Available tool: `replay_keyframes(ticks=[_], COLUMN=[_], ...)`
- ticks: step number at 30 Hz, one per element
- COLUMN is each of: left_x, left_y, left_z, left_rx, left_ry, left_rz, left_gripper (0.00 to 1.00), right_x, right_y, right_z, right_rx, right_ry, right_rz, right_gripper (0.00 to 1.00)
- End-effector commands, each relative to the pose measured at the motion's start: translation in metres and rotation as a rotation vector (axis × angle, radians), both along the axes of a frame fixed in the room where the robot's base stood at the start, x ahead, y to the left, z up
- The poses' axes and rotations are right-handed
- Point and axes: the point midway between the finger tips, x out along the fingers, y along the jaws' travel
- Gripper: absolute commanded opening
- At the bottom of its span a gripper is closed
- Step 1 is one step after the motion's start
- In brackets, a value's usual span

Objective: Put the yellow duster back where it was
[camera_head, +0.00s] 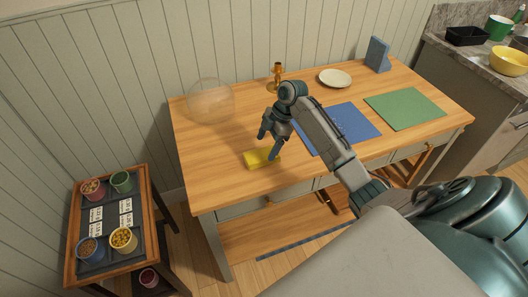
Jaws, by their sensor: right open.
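The yellow duster (258,159) lies flat on the wooden table (205,160), near its front edge and left of the blue mat. My right gripper (268,147) is just above the duster, pointing down, with its jaws open. One finger is above the duster and the other is near its right end. I cannot tell whether a finger touches it. My left gripper is not in view.
A clear dome (210,101) stands at the table's back left, and a brass candlestick (277,76) and a white plate (335,78) are at the back. A blue mat (352,124) and a green mat (405,108) lie to the right. A side table (150,215) with small bowls stands left.

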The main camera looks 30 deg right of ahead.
Motion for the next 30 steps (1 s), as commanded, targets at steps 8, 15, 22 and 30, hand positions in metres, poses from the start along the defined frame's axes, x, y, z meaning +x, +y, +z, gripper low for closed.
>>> replay_keyframes(ticks=[8,15,22,30], left_x=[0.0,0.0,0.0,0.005], left_y=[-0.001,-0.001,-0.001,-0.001], left_z=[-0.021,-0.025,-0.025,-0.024], left_rx=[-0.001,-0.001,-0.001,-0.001], left_ry=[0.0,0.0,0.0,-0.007], left_rz=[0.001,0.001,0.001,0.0], left_gripper=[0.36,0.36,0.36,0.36], right_x=[-0.005,-0.007,-0.008,-0.009], right_y=[-0.023,-0.031,-0.031,-0.029], right_z=[0.052,0.074,0.077,0.073], right_rx=[-0.003,0.0,0.0,-0.002], right_ry=[-0.003,0.0,0.001,0.003], right_rz=[-0.001,0.0,0.0,-0.004], right_gripper=[0.8,0.8,0.8,0.8])
